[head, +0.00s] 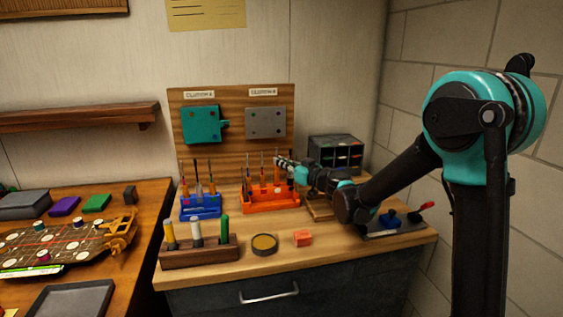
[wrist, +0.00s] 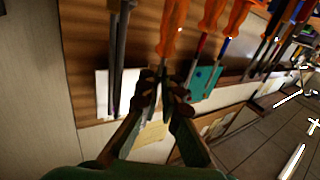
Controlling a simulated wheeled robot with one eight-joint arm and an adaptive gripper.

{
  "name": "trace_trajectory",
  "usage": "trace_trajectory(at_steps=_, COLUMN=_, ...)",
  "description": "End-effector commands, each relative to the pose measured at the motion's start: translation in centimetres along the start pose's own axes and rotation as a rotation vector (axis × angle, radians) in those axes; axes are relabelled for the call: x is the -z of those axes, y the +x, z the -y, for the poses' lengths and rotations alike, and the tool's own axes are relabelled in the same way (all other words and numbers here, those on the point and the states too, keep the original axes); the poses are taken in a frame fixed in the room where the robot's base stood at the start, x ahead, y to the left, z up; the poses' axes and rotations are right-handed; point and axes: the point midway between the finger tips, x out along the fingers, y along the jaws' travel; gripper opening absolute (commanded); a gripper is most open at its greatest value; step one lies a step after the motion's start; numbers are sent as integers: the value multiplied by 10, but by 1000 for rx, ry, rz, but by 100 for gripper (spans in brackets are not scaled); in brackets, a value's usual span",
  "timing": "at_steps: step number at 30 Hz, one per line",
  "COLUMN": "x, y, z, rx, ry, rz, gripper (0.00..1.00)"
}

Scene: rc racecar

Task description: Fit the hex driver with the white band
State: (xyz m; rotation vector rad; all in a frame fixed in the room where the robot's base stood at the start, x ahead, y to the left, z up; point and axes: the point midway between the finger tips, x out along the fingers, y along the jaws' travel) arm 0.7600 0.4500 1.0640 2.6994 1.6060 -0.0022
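An orange rack (head: 270,203) on the bench holds several upright drivers with thin dark shafts. My gripper (head: 281,163) is above the right side of this rack, pointing left. In the wrist view, my two fingertips (wrist: 163,92) are close together by the shaft of an orange-handled driver (wrist: 170,30); whether they are shut on it is unclear. Other orange-handled drivers beside it show a red band (wrist: 201,43) and a blue band (wrist: 223,47). I cannot make out a white band. A blue rack (head: 200,207) to the left holds more drivers.
A teal plate (head: 200,124) and a grey plate (head: 266,122) hang on the back board. A wooden block (head: 200,251) with yellow, white and green pieces, a round tin (head: 264,245) and an orange block (head: 302,238) stand at the front. A dark drawer unit (head: 337,151) is behind my gripper.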

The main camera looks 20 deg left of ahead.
Motion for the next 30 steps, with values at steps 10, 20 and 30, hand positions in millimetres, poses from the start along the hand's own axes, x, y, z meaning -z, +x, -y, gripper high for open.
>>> trace_trajectory(at_steps=10, x=-8, y=0, z=0, rx=0, ry=0, rz=0, gripper=0)
trace_trajectory(at_steps=20, x=-15, y=0, z=0, rx=0, ry=0, rz=0, gripper=0)
trace_trajectory(at_steps=30, x=-23, y=0, z=0, rx=0, ry=0, rz=0, gripper=0)
